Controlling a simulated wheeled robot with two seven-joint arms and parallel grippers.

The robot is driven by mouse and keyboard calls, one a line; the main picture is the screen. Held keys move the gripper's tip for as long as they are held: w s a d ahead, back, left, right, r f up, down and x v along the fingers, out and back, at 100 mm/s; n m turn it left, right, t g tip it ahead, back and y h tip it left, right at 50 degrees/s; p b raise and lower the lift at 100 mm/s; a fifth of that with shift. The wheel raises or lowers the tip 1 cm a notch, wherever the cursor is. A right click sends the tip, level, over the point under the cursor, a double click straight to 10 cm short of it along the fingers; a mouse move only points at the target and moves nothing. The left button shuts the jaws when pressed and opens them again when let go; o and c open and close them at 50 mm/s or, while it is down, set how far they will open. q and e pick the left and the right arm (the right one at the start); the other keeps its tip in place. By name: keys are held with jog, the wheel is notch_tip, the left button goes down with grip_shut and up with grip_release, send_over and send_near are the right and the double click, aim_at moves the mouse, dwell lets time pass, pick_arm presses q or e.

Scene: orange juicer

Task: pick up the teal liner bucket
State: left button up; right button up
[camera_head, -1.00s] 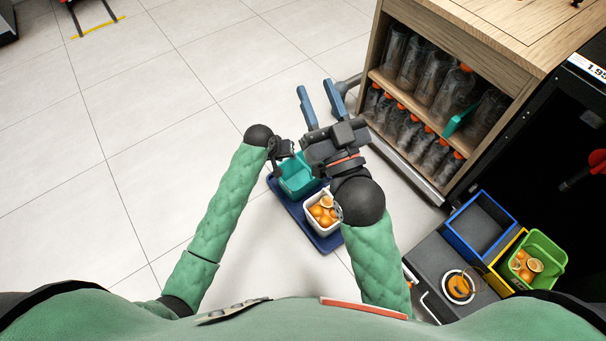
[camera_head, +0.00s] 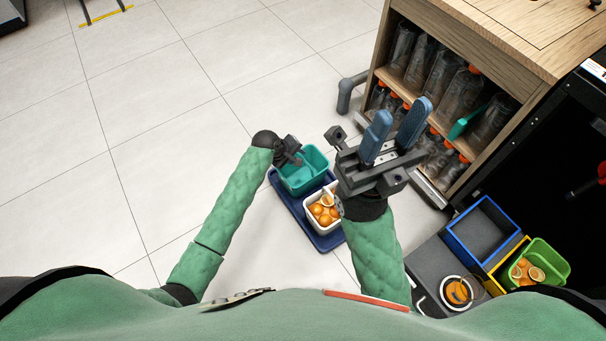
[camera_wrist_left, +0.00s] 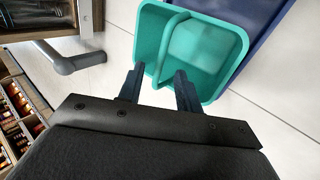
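The teal liner bucket (camera_head: 318,162) stands at the far end of a dark blue tray (camera_head: 326,241), and it also fills the upper middle of the left wrist view (camera_wrist_left: 205,50). Its handle lies across the opening. My left gripper (camera_head: 297,158) is at the bucket's left rim. In the left wrist view its two fingers (camera_wrist_left: 159,88) are apart, with the bucket's near rim and handle end between or just beyond them; I cannot tell whether they touch. My right gripper (camera_head: 396,126) is raised right of the tray, with its blue fingers apart and empty.
A white container of oranges (camera_head: 322,211) sits on the tray beside the bucket. A wooden cabinet with bottles (camera_head: 440,85) stands at the right. Blue (camera_head: 483,235) and green (camera_head: 541,265) bins are at lower right.

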aim_at(304, 159)
pick_arm(q)
jog(key=b+x, duration=0.3)
jog(key=x, duration=0.3)
jog(key=shift+f, duration=0.2)
jog(key=shift+w+d+f, duration=0.2)
jog(key=shift+d+f, duration=0.05)
jog(key=shift+f, duration=0.05)
grip_shut()
